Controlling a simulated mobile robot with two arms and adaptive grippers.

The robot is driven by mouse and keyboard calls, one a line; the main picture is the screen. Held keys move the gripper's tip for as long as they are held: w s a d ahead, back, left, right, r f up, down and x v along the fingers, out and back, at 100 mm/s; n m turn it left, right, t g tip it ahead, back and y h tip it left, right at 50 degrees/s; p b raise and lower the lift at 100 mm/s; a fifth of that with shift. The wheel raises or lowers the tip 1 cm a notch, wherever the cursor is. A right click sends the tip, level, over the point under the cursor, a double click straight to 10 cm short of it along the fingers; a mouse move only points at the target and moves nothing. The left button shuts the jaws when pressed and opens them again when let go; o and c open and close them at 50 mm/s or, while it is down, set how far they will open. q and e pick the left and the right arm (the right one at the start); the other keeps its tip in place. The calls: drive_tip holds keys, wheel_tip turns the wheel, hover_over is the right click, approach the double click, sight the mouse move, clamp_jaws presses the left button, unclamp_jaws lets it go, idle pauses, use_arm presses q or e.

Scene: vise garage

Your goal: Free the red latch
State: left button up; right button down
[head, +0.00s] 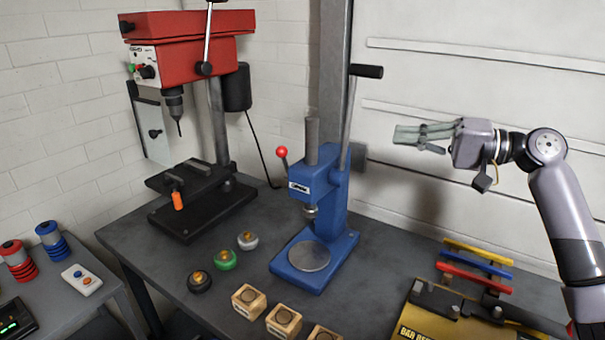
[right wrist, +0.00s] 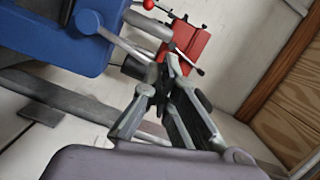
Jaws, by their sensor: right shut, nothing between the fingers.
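The blue arbor press (head: 320,215) stands upright on the grey workbench. A short lever with a red ball knob (head: 282,152) sticks up from its left side; it looks like the red latch. A red ball (right wrist: 148,4), probably the same knob, shows at the top of the right wrist view. The long press handle (head: 366,71) points up at the press's right. My right gripper (head: 399,135) is shut and empty, in the air right of the press and apart from it. The press's blue body also shows in the right wrist view (right wrist: 75,35). My left gripper is not in view.
A red drill press (head: 190,45) stands behind on the left. Wooden blocks (head: 284,320) and round knobs (head: 225,260) lie in front of the press. Coloured bars (head: 475,265) and a bar bender (head: 450,300) are at the right. Bare bench lies right of the press.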

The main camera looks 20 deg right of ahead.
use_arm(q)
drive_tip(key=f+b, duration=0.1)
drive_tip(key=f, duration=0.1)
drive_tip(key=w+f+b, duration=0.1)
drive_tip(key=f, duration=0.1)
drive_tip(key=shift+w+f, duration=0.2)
use_arm(e)
wheel_tip(320, 180, down, 4)
drive_tip(key=shift+s+f, duration=0.1)
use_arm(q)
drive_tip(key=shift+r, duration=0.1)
use_arm(e)
drive_tip(key=p, duration=0.6)
approach(304, 163)
drive_tip(key=w+a+r, duration=0.1)
drive_tip(key=w+a, duration=0.1)
drive_tip(key=w+a+r, duration=0.1)
drive_tip(key=w+a, duration=0.1)
drive_tip(key=w+a+r, duration=0.1)
drive_tip(key=w+a, duration=0.1)
drive_tip(key=shift+w+a, duration=0.2)
drive_tip(key=shift+a, duration=0.15)
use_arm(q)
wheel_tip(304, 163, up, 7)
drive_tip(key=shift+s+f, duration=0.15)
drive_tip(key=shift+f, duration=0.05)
use_arm(e)
drive_tip(key=shift+w+a+f, duration=0.1)
drive_tip(key=shift+w+a, duration=0.15)
